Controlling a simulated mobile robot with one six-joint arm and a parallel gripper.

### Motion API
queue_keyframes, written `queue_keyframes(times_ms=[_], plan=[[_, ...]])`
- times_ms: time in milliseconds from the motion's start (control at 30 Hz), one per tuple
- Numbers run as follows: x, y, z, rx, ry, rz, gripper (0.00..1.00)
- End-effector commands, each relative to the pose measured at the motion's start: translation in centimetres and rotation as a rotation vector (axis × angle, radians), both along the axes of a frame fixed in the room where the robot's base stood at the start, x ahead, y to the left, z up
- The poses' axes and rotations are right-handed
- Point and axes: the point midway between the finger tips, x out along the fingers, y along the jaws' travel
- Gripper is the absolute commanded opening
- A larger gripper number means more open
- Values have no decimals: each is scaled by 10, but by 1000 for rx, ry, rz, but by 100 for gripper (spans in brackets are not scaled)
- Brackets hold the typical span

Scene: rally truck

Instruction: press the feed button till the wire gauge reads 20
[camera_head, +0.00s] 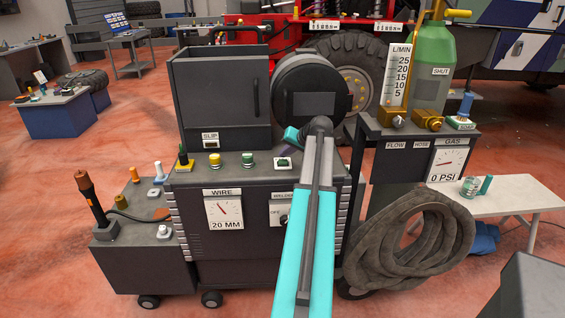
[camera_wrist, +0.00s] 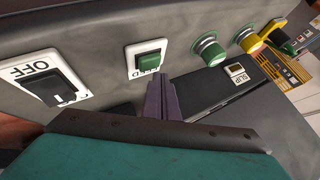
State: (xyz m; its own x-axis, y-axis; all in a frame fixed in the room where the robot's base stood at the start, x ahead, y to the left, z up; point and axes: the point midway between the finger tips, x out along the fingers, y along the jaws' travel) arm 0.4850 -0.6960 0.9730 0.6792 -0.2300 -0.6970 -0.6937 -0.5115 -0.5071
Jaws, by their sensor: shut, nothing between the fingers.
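The feed button (camera_wrist: 151,58) is a green square on a white plate in the wrist view, its label partly covered by my fingers. It also shows on the welder's top panel in the head view (camera_head: 283,162). My gripper (camera_wrist: 161,82) is shut and empty, its dark fingertips just below the button's plate in the wrist view; I cannot tell whether they touch anything. In the head view my teal gripper body (camera_head: 292,134) is above and behind the button, its fingertips not clear. The wire gauge (camera_head: 224,211) on the welder's front reads "20 MM", its needle tilted up-left.
An OFF switch (camera_wrist: 50,82) and two knobs, one green (camera_wrist: 208,48) and one yellow (camera_wrist: 249,38), flank the button. A slip display (camera_head: 211,141) sits behind the knobs. A gas stand with a flow gauge (camera_head: 399,78) and a coiled hose (camera_head: 415,240) are at right.

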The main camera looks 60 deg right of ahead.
Motion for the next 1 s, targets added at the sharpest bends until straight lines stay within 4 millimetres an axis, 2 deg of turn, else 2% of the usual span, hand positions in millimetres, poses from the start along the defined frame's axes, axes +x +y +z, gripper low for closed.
queue_keyframes(times_ms=[333,1000], plan=[[0,0,4,-1,-1,-1,0],[0,0,47,0,-1,-1,0]])
